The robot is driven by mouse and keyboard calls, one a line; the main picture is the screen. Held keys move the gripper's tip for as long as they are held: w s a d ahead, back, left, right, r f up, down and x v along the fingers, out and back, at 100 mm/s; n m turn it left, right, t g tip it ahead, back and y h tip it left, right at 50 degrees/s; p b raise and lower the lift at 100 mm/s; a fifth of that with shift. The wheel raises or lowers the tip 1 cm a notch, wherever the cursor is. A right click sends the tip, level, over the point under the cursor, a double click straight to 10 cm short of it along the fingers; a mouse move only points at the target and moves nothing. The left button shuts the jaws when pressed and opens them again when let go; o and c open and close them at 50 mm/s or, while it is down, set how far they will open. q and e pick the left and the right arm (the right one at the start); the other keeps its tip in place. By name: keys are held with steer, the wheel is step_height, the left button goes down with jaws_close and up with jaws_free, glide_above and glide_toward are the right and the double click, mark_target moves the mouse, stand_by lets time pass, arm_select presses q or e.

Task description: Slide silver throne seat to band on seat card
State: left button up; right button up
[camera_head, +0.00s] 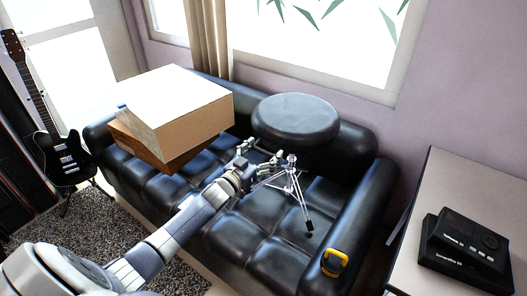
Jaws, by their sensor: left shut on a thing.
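The throne has a round black padded seat (295,116) and a silver tripod stand (291,176) with splayed legs. It is on the black tufted sofa, with the seat in front of the backrest. My left arm reaches in from the lower left. My left gripper (262,156) is at the left side of the silver stand, below the seat, and is shut on the throne. The exact grip point is too small to make out. I cannot make out a seat card or a band. My right gripper is not in view.
A white-topped box (178,105) rests on a brown box (160,152) on the sofa's left part. A yellow item (334,263) is at the sofa's right front. A table with a black device (468,248) stands at right, a guitar (62,150) at left.

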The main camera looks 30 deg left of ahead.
arm_select(q)
step_height(320, 180, down, 2)
steer(key=shift+d+f, duration=0.1)
steer(key=shift+f, duration=0.15)
steer(key=o, duration=1.3)
steer(key=s+a, duration=0.1)
steer(key=s, duration=1.1)
steer(key=shift+r, duration=0.15)
